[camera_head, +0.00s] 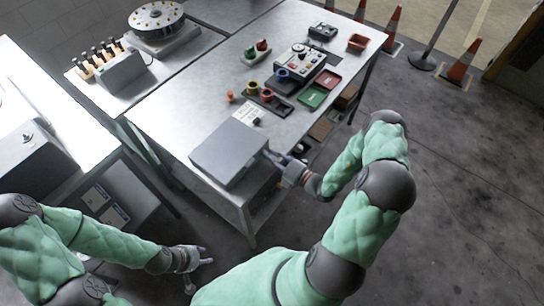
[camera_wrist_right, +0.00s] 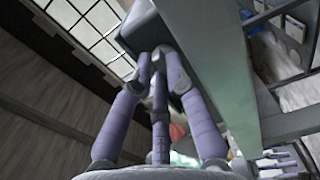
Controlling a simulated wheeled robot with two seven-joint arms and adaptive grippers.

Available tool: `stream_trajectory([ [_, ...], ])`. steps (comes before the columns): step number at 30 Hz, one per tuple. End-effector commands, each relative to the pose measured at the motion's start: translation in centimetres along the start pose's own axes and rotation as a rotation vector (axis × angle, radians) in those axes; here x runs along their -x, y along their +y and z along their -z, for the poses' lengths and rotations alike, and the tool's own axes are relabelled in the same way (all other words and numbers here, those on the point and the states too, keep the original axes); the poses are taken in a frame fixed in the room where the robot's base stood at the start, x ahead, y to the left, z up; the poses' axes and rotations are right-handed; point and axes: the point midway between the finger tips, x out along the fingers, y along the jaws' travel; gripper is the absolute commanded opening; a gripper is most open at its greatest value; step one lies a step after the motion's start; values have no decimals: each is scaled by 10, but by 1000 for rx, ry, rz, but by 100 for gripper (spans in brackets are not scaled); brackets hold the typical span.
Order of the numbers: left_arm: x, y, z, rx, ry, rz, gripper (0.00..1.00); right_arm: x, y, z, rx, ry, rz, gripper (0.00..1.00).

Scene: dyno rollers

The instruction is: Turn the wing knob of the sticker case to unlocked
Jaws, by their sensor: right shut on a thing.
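The sticker case is the flat grey box (camera_head: 231,152) at the near edge of the metal table. My right gripper (camera_head: 273,156) is at the case's right side. In the right wrist view its three purple fingers (camera_wrist_right: 158,75) are closed together against the case, on what seems to be the wing knob. The fingers hide most of the knob, so its angle cannot be told. My left gripper (camera_head: 200,260) hangs low, away from the table, with its fingers spread and empty.
The metal table (camera_head: 180,118) carries a control box with buttons (camera_head: 300,60), a green tray (camera_head: 313,96), a red tray (camera_head: 329,79) and small coloured parts behind the case. A side table holds a round dial device (camera_head: 156,18). Cones (camera_head: 462,62) stand at far right.

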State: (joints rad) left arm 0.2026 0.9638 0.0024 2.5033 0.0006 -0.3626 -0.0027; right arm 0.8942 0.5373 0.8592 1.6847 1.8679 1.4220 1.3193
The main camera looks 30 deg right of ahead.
Motion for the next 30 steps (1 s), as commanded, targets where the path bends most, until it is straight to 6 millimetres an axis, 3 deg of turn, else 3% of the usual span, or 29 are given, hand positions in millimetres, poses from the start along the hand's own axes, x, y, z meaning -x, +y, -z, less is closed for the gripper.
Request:
stream_trajectory([
  [2, 0, 0, 0, 0, 0, 0, 40, 0, -1, 0, -2, -2, 3, 0],
  [3, 0, 0, 0, 0, 0, 0, 40, 0, -1, 0, -2, -2, 3, 26],
  [11, 0, 0, 0, 0, 0, 0, 40, 1, -1, 0, 0, -1, 2, 26],
  [16, 0, 0, 0, 0, 0, 0, 40, 11, -1, -1, 0, -4, 3, 26],
  [30, 0, 0, 0, 0, 0, 0, 40, 90, -1, -1, -1, -6, 3, 26],
])
